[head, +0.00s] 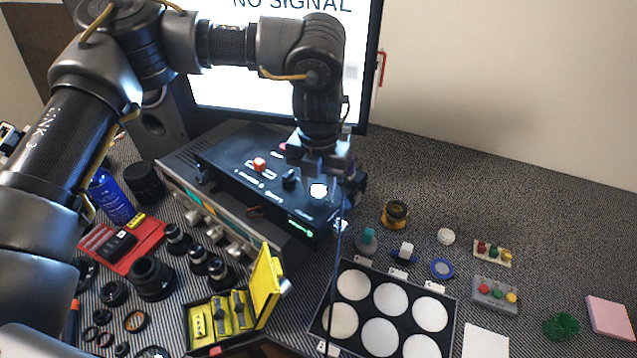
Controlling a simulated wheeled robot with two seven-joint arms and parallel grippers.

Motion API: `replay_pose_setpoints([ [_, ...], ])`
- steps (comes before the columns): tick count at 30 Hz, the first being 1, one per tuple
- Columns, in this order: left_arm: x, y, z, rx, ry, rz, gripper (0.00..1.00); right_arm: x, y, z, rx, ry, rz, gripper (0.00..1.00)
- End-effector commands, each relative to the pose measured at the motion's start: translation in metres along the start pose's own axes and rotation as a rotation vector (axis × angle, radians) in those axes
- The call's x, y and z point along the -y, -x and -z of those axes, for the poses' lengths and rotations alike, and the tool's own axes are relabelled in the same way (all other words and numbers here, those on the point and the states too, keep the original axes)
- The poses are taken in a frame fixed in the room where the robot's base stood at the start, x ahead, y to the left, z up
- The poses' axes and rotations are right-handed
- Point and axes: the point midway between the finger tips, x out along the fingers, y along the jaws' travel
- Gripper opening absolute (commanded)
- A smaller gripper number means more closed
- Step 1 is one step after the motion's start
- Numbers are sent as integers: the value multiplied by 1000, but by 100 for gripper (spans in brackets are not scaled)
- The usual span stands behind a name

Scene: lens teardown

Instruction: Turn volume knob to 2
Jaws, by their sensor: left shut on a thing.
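A black control box (262,187) stands on the grey receiver, with a red button (260,164), a black knob (289,181) and a green-lit label on its front. My left gripper (318,180) points down over the right part of the box top. It is shut on a white round knob (318,191), which I take as the volume knob. The fingers partly cover the knob, and its pointer and number marks are too small to read. My right gripper is not in view.
A monitor (275,75) stands behind the box. Lenses and rings, a red case and an open yellow case (266,290) lie at front left. A black tray (449,345) of white discs lies at front right, with small parts beyond it. A dark cable hangs near the gripper.

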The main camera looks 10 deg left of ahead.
Motion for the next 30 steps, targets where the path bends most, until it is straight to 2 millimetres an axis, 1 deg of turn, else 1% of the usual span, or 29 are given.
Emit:
replay_pose_setpoints([
  [14, 0, 1, -1, 3, -11, 0, 11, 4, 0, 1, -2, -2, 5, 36],
  [15, 0, 1, -1, 3, -11, 0, 38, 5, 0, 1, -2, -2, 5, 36],
  [19, 0, 1, -1, 2, -11, 0, 55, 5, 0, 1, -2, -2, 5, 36],
  [27, 0, 1, 0, 1, -11, 0, 56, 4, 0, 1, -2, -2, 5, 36],
  [30, 0, 5, -1, 3, -12, 1, 56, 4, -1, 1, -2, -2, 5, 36],
])
